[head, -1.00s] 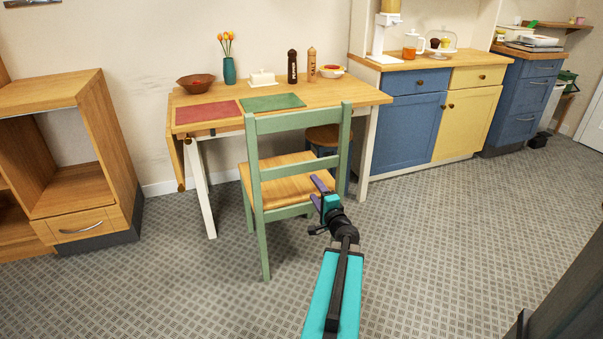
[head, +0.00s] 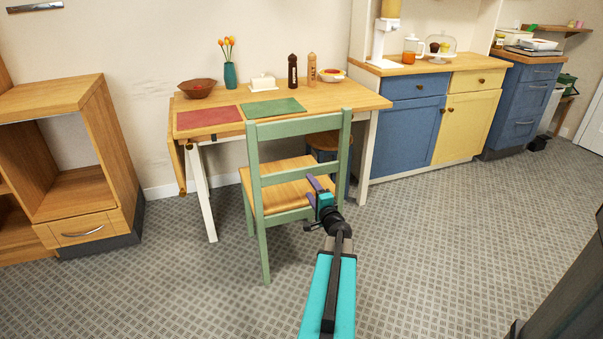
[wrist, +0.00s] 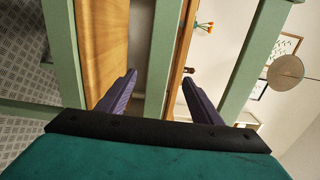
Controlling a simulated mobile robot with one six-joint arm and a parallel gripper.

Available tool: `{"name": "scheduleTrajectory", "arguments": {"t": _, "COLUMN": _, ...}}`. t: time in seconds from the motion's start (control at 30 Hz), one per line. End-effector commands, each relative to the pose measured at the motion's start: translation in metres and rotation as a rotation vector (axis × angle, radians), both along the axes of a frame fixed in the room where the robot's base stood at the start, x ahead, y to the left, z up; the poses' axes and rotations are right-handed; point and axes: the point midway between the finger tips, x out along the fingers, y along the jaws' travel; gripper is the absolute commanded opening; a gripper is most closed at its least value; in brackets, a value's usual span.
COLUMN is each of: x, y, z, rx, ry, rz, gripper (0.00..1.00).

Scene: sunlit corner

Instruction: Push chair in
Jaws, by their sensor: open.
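The green chair (head: 300,126) with a light wood seat stands upright at the near side of the wooden table (head: 350,95). Its back faces me and the front of its seat reaches toward the table. My gripper (head: 312,191) is open, with purple fingers close behind the chair back, toward its right post. In the wrist view my gripper (wrist: 158,88) has its fingers spread apart, with a green bar of the chair (wrist: 165,45) showing between them. I cannot tell whether the fingers touch the chair.
A stool (head: 325,142) stands under the table behind the chair back. A wooden shelf unit (head: 75,160) is at left. Blue and yellow cabinets (head: 410,130) are at right. The patterned floor (head: 450,240) is clear at the right front.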

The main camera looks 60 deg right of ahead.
Motion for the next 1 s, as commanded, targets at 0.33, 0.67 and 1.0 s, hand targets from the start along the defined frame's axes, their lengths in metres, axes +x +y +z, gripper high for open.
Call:
{"name": "scheduleTrajectory", "arguments": {"t": 0.33, "x": 0.024, "y": -0.018, "z": 0.001, "rx": 0.001, "ry": -0.001, "rz": 0.001, "gripper": 0.59}}
{"name": "scheduleTrajectory", "arguments": {"t": 0.67, "x": 0.051, "y": -0.038, "z": -0.003, "rx": -0.001, "ry": -0.001, "rz": 0.001, "gripper": 0.59}}
{"name": "scheduleTrajectory", "arguments": {"t": 1.0, "x": 0.084, "y": -0.063, "z": -0.003, "rx": -0.001, "ry": 0.001, "rz": 0.000, "gripper": 0.59}}
